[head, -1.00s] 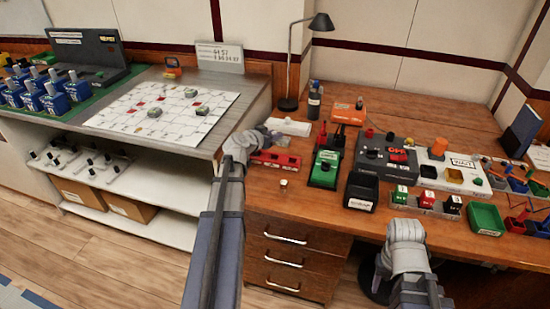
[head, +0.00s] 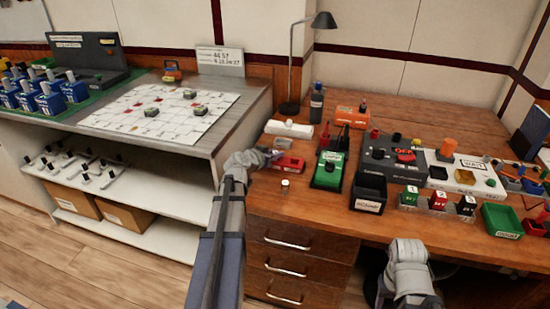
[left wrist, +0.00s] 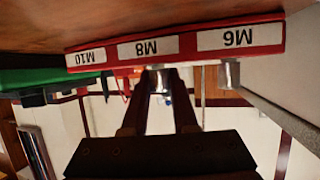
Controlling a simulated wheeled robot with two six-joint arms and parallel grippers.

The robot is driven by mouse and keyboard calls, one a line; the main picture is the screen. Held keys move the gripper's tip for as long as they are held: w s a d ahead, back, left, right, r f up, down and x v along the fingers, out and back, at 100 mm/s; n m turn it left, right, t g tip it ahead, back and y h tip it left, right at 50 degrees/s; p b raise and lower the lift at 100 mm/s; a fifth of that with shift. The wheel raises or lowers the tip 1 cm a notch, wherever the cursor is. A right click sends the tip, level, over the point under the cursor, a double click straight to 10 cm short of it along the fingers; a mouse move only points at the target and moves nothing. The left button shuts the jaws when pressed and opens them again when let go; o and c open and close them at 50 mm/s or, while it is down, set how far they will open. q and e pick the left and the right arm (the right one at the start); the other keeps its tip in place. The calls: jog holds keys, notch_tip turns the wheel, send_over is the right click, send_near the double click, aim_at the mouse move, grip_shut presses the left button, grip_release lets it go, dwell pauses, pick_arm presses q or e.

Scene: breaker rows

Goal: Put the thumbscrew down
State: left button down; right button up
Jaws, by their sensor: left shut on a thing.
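A red tray (head: 293,167) sits at the left part of the wooden desk. In the left wrist view, which is upside down, its front wall (left wrist: 190,45) carries the labels M10, M8 and M6. My left gripper (head: 273,156) is at the tray. In the wrist view the gripper (left wrist: 158,88) is shut on a small silver thumbscrew (left wrist: 158,76) at the M8 section. I cannot tell whether the thumbscrew touches the tray's bottom. Another silver piece (left wrist: 229,75) stands at the M6 section. My right arm shows at the lower right, but its fingers are hidden.
A small pale-topped piece (head: 285,185) stands on the desk in front of the tray. A green device (head: 328,170) is to the tray's right and a white roll-like thing (head: 289,129) behind it. A black bin (head: 369,192) stands further right. The desk's back right is clear.

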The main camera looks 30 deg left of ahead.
pick_arm(q)
jog(key=shift+f, duration=0.15)
jog(key=c, duration=0.7)
grip_release()
jog(key=shift+r, duration=0.25)
jog(key=p+v, duration=0.4)
jog(key=v, duration=0.7)
jog(key=shift+d+r, duration=0.1)
jog(key=shift+r, duration=0.05)
jog(key=shift+s+p, duration=0.3)
jog(key=shift+s, duration=0.15)
